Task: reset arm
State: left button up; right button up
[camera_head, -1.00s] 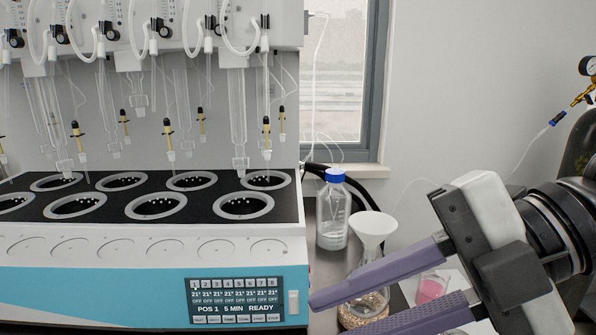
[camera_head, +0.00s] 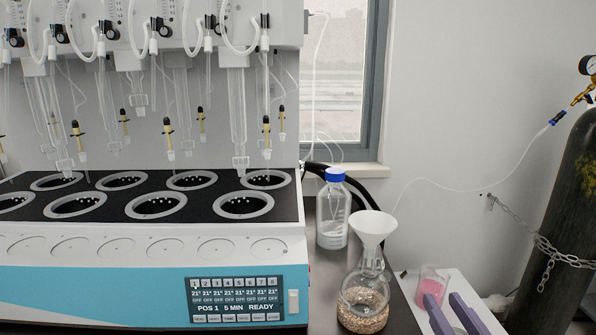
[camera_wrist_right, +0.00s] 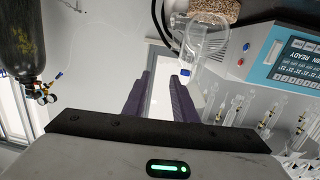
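My right gripper (camera_head: 453,314) shows at the bottom right of the head view, only its two purple fingers in frame. The fingers stand apart with nothing between them. In the right wrist view both fingers (camera_wrist_right: 161,97) also show a gap between them. My left gripper is in neither view. A beaker with pink contents (camera_head: 432,286) is just behind the fingers.
The multi-position distiller (camera_head: 150,265) fills the left side. A blue-capped bottle (camera_head: 333,210) stands beside it. A chained gas cylinder (camera_head: 562,215) stands at the right. The space above the beaker, between flask and cylinder, is clear.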

jog(key=s+f+g, duration=0.4)
jog(key=s+f, duration=0.1)
jog(key=f, duration=0.3)
jog(key=s+f+g, duration=0.3)
jog(key=s+f, duration=0.1)
jog(key=f, duration=0.4)
jog(key=s+a+f+n+g+y, duration=0.1)
jog(key=s+f+g, duration=0.2)
jog(key=s+f, duration=0.3)
jog(key=s+f+n+g, duration=0.1)
jog(key=s+f+g, duration=0.25)
jog(key=s, duration=0.55)
jog(key=w+a+f+t+y, duration=0.2)
jog(key=w+a+f+t, duration=0.3)
jog(key=f, duration=0.5)
jog(key=shift+a, duration=0.8)
